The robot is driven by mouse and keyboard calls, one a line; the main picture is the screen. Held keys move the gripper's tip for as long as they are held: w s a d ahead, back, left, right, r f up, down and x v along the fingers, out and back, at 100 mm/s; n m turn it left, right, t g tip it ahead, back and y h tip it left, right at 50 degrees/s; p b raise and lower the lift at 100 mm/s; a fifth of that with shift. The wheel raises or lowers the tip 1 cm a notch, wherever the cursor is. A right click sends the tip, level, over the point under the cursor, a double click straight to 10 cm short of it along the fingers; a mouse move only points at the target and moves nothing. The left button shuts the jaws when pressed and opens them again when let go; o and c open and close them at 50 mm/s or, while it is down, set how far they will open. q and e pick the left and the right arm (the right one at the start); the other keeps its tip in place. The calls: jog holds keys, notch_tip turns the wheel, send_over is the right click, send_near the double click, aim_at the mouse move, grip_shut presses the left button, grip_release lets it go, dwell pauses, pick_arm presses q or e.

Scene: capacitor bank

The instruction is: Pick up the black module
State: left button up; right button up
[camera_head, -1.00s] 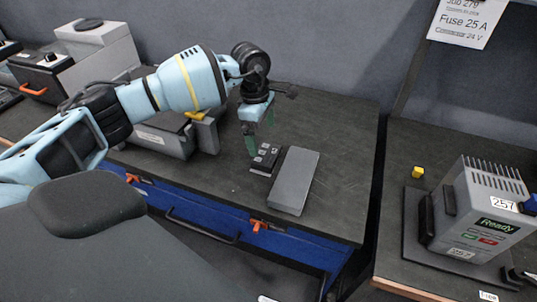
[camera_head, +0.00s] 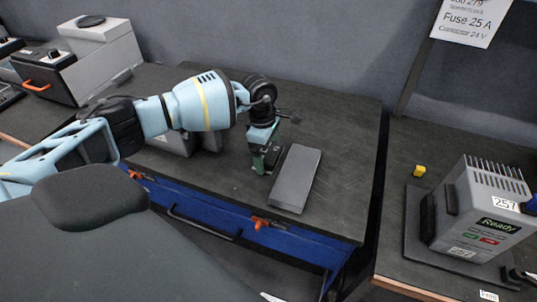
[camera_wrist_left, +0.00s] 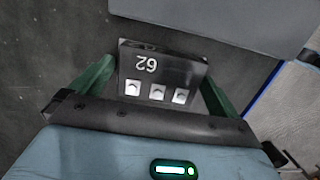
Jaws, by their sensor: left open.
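The black module (camera_wrist_left: 160,72) shows in the left wrist view with the number 62 and a row of three light buttons on its face. It lies on the dark bench top, right beside a grey box (camera_head: 296,180). My left gripper (camera_head: 266,165) is over it, pointing down, its green fingers on either side of the module. In the left wrist view the open fingers (camera_wrist_left: 158,82) straddle the module; I cannot tell whether they touch it. In the head view the gripper hides most of the module. My right gripper is not in view.
The bench top (camera_head: 345,130) is clear right of the grey box. Another grey device (camera_head: 172,141) stands behind my left arm. A unit marked Ready (camera_head: 485,215) and a small yellow cube (camera_head: 419,171) are on the right bench, across a gap. Blue drawers (camera_head: 200,213) are below the front edge.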

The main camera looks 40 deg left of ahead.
aim_at(270, 151)
pick_arm(q)
jog(key=shift+c, duration=0.3)
jog(key=shift+r, duration=0.1)
jog(key=c, duration=0.9)
jog(key=shift+o, duration=0.2)
jog(key=shift+r, duration=0.1)
jog(key=shift+w+r, duration=0.1)
jog(key=shift+r, duration=0.5)
notch_tip(270, 151, up, 2)
jog(key=shift+r, duration=0.2)
jog(key=s+d, duration=0.2)
jog(key=s, duration=0.2)
jog(key=s+d, duration=0.3)
jog(key=s, duration=0.2)
jog(key=s+d+r, duration=0.1)
jog(key=s+d, duration=0.1)
jog(key=s, duration=0.3)
jog(key=shift+d, duration=0.4)
jog(key=shift+r, duration=0.1)
